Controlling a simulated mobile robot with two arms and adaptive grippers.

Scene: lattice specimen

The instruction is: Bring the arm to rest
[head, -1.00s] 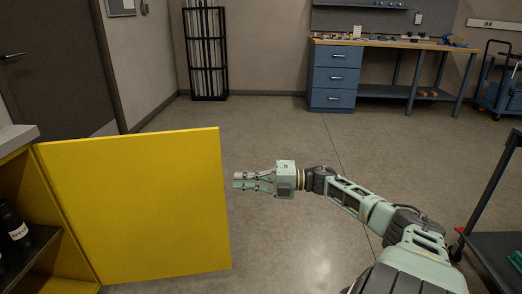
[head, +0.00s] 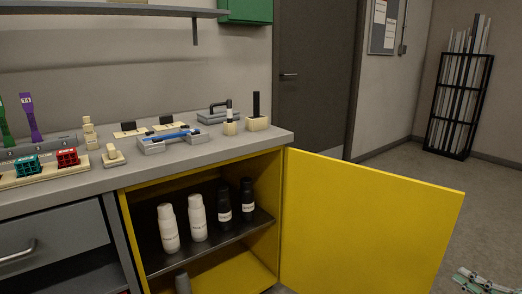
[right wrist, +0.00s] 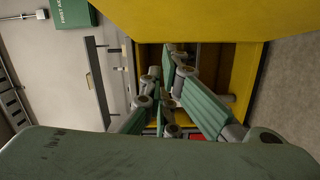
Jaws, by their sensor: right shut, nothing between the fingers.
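My right gripper (head: 466,278) shows only in part at the lower right corner of the head view, to the right of the open yellow cabinet door (head: 365,225). It is shut and empty. In the right wrist view its green and grey finger links (right wrist: 172,85) reach out with the yellow cabinet (right wrist: 245,65) beyond them. Most of the right arm is outside the head view. My left gripper is not in view.
White bottles (head: 168,228) and black bottles (head: 224,204) stand on the cabinet's shelf. The worktop (head: 210,150) carries trays, blocks and tools. A rack of bars (head: 458,105) stands at the far right. The floor (head: 405,168) between door and rack is clear.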

